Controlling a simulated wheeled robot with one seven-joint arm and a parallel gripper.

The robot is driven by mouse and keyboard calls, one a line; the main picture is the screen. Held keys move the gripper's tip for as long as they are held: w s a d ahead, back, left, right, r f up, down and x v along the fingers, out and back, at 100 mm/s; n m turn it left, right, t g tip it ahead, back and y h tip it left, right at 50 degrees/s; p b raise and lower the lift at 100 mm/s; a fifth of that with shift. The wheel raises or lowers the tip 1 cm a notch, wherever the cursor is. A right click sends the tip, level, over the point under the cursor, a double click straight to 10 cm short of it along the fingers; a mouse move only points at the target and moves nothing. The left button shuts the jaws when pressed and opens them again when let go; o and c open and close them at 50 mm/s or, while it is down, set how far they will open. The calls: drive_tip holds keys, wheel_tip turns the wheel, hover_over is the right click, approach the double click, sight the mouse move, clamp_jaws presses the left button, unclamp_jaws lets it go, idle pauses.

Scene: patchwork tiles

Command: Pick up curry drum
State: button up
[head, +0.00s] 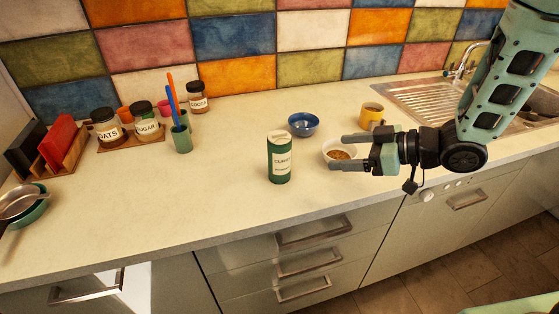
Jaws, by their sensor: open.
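The curry drum (279,158) is a green cylinder with a pale label and a light top. It stands upright on the counter near the middle of the head view. My gripper (337,153) is open, with its two fingers pointing left. It is to the right of the drum and apart from it, with nothing held. The fingers overlap a white bowl of brown contents in the picture and hide part of it.
The white bowl (327,146) is beside my fingers. A blue bowl (303,124) and a yellow mug (371,114) stand behind. A green cup with utensils (181,138) and labelled jars (146,127) are at left. A sink (420,97) lies right. The counter left of the drum is clear.

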sight(290, 154)
drive_tip(key=p+x, duration=0.2)
drive_tip(key=x, duration=0.9)
drive_tip(key=shift+a+p, duration=0.2)
drive_tip(key=shift+p, duration=0.15)
drive_tip(key=shift+p+x, duration=1.2)
drive_tip(key=shift+x, duration=1.8)
drive_tip(key=shift+s+f, duration=0.1)
drive_tip(key=c, duration=1.1)
drive_tip(key=shift+c, duration=0.2)
wheel_tip(290, 154, up, 10)
drive_tip(key=shift+r+b, duration=0.1)
drive_tip(key=shift+b, duration=0.95)
drive_tip(key=shift+a, duration=0.1)
